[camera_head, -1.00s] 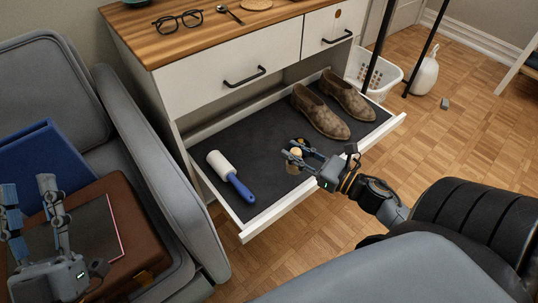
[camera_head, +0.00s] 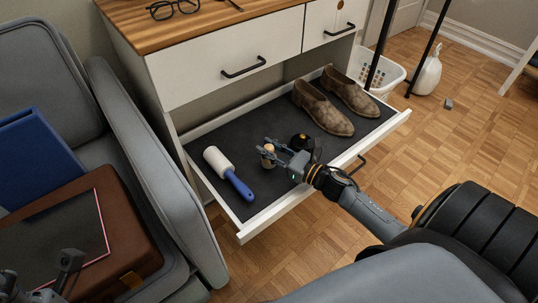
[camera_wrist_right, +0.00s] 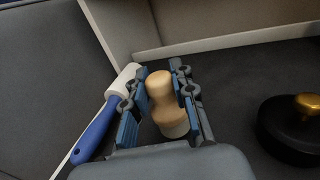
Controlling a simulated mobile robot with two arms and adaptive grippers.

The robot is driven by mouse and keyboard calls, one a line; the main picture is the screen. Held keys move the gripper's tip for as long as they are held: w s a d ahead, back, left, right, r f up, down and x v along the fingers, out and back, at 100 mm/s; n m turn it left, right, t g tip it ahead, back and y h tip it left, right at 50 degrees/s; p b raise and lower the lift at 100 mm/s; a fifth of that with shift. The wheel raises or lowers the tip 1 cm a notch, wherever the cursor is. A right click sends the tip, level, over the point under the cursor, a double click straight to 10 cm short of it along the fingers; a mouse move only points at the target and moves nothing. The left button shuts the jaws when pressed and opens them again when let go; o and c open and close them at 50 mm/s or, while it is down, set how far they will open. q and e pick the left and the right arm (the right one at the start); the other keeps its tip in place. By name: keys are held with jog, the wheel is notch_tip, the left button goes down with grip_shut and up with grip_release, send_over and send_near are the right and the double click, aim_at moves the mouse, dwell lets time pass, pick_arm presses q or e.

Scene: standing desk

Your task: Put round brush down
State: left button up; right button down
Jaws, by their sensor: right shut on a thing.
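The round brush (camera_head: 267,160) is a small pale wooden piece with a narrow waist. It is upright between the fingers of my right gripper (camera_head: 268,150), over the dark lining of the open drawer (camera_head: 240,140). In the right wrist view the brush (camera_wrist_right: 162,92) sits between the blue finger pads of the gripper (camera_wrist_right: 160,72), which is shut on it. I cannot tell whether its base touches the lining. My left gripper (camera_head: 45,285) is only partly in view at the lower left corner, its fingers mostly out of frame.
A white lint roller with a blue handle (camera_head: 230,172) lies left of the brush. A black round item with a gold knob (camera_wrist_right: 300,125) stands to its right. Brown shoes (camera_head: 325,112) are further right. Drawer walls surround them; some dark lining is bare.

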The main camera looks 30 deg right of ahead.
jog(key=shift+f, duration=0.8)
jog(key=shift+r, duration=0.1)
jog(key=c, duration=1.4)
grip_release()
jog(key=o, duration=0.3)
